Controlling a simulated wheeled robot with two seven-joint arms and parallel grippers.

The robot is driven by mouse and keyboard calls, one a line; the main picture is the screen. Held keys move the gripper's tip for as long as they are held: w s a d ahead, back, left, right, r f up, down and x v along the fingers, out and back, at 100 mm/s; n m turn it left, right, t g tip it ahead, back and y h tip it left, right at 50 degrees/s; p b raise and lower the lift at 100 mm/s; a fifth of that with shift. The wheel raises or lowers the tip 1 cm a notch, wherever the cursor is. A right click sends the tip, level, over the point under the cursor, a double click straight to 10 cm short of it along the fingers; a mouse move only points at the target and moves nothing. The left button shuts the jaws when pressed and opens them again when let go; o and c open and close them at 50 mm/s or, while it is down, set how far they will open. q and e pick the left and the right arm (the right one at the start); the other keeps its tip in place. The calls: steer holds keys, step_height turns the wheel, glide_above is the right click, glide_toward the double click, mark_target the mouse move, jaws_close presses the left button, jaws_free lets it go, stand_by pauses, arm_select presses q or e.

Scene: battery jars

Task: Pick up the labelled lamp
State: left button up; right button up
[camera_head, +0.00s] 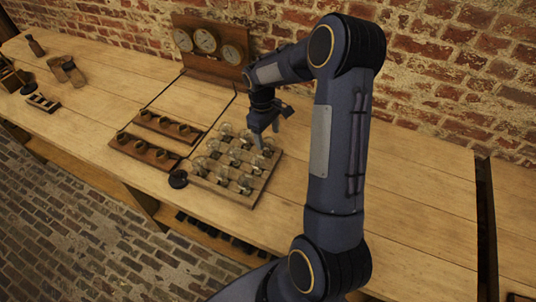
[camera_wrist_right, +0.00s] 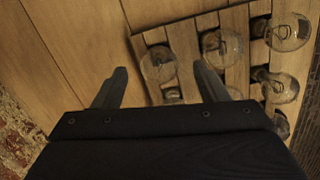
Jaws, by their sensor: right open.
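Several clear glass lamps stand in rows on a wooden board (camera_head: 232,196) on the workbench in the head view. My right gripper (camera_head: 264,138) is open above the back of this board, with its fingers pointing down. In the right wrist view, its two fingers (camera_wrist_right: 159,75) are apart, and one lamp (camera_wrist_right: 158,62) shows between them near the board's corner. A second lamp (camera_wrist_right: 222,46) is just beyond the right finger. I see nothing gripped. I cannot make out a label on any lamp, so I cannot tell which is the labelled one. My left gripper is not in view.
Two dark wooden racks (camera_head: 143,151) with round pieces lie left of the lamp board. A small black round object (camera_head: 178,179) is at its left corner. A panel with three dials (camera_head: 207,42) stands at the back against the brick wall. The bench's right part is clear.

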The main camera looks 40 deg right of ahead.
step_height(320, 180, down, 2)
steer(key=shift+d+f+b, duration=0.1)
steer(key=shift+b, duration=0.2)
steer(key=c, duration=1.2)
steer(key=shift+o, duration=0.2)
steer(key=shift+r, duration=0.2)
